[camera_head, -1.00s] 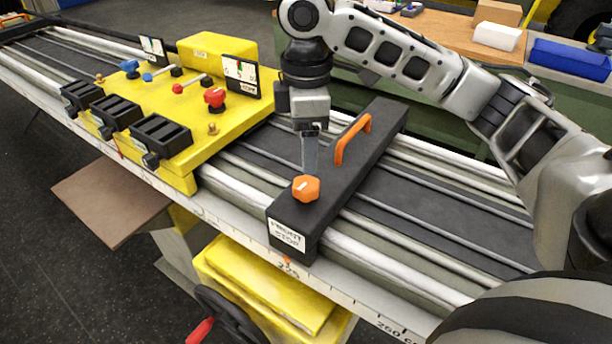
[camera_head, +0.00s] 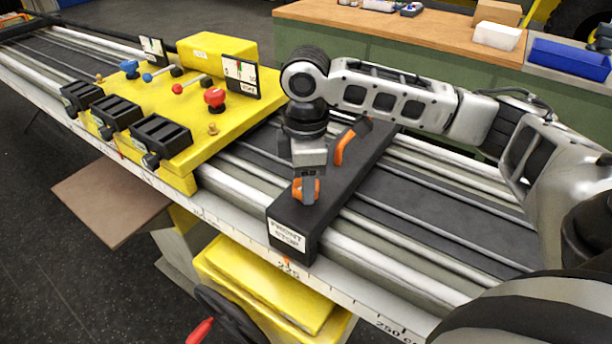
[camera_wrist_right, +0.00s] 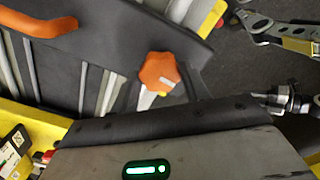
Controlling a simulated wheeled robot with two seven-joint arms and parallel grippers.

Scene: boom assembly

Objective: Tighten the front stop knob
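The front stop is a black bar (camera_head: 352,188) lying across the rails, with a "FRONT STOP" label (camera_head: 287,236) on its near end. Its orange knob (camera_head: 298,190) sits on top near that end, partly hidden by my right gripper (camera_head: 306,190), which points down over it. In the right wrist view the orange knob (camera_wrist_right: 158,70) shows several lobes and a white mark. Dark fingers stand beside the knob there, with a visible gap on the right side, so the gripper looks open around it. My left gripper is not in view.
An orange handle (camera_head: 345,145) rises from the bar behind the gripper. A yellow plate (camera_head: 195,150) with knobs, black clamps and dials stands to the left on the rails. A wooden-topped bench (camera_head: 430,30) with boxes is behind.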

